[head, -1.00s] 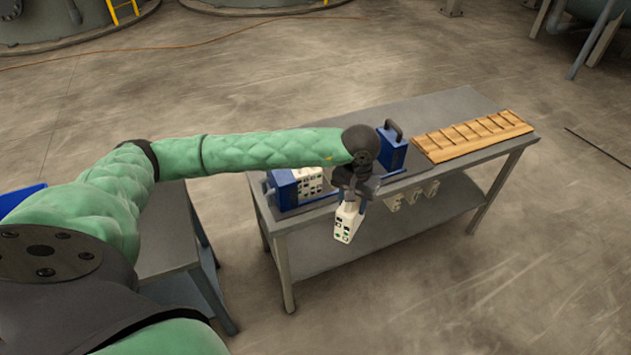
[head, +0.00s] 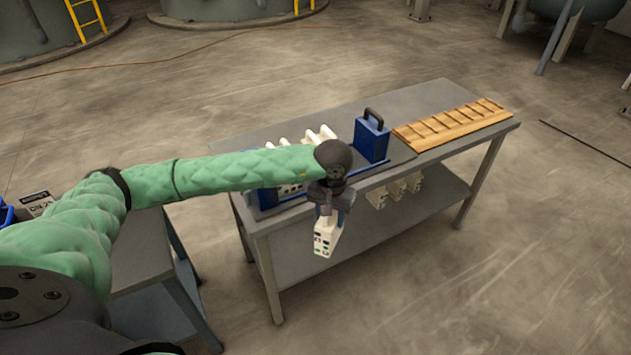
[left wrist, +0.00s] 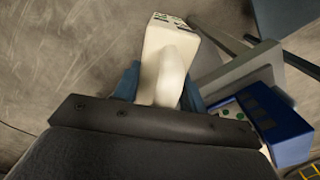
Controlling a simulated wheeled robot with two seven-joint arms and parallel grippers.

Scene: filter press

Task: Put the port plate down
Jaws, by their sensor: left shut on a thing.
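My left gripper (head: 329,208) is shut on a white port plate (head: 327,238) with small dark, red and green marks. It holds the plate hanging down in front of the table's near edge, clear of the tabletop in the head view. In the left wrist view the port plate (left wrist: 172,60) stands out between the two blue fingers (left wrist: 160,88). The blue filter press (head: 371,138) stands on the grey table, with several white plates (head: 318,135) in it, partly hidden behind my left arm. My right gripper is not in view.
The grey table (head: 425,103) has a lower shelf (head: 400,225). A slotted wooden rack (head: 452,124) lies empty on its right end. A second, lower grey table (head: 150,245) stands to the left.

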